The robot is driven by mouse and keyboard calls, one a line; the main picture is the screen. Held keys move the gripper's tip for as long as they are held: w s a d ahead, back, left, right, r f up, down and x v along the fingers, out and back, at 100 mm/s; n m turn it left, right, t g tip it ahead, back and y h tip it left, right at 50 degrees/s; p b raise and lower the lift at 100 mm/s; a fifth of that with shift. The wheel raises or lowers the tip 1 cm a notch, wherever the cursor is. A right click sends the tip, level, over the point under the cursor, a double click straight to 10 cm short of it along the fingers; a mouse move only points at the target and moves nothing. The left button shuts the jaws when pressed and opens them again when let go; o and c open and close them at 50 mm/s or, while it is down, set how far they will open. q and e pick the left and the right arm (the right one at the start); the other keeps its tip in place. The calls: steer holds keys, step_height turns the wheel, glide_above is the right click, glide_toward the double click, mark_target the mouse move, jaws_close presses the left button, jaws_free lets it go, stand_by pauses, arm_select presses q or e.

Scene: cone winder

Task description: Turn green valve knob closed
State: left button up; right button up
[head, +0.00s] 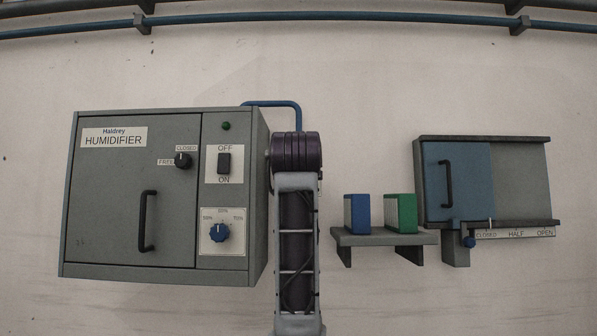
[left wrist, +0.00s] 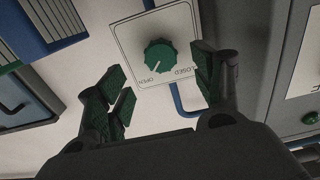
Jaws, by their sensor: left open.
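The green valve knob (left wrist: 160,55) sits on a white square plate (left wrist: 125,35) marked OPEN and CLOSED, in the left wrist view. Its pale pointer mark is on the lower left of its face, towards the word OPEN. My left gripper (left wrist: 158,80) is open, with one finger to each side of the knob in the picture and no visible contact. In the head view my arm, upright in the middle, hides the knob and the gripper. My right gripper is in neither view.
The grey humidifier box (head: 130,225) is left of my arm. A blue pipe (head: 272,103) leaves its top. Right of the arm are a shelf (head: 385,240) with a blue block (head: 357,213) and a green block (head: 401,213), then a sliding-door cabinet (head: 520,180).

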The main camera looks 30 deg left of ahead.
arm_select(q)
steer(key=shift+p+x, duration=1.25)
steer(key=shift+x, duration=2.9)
steer(key=c, duration=1)
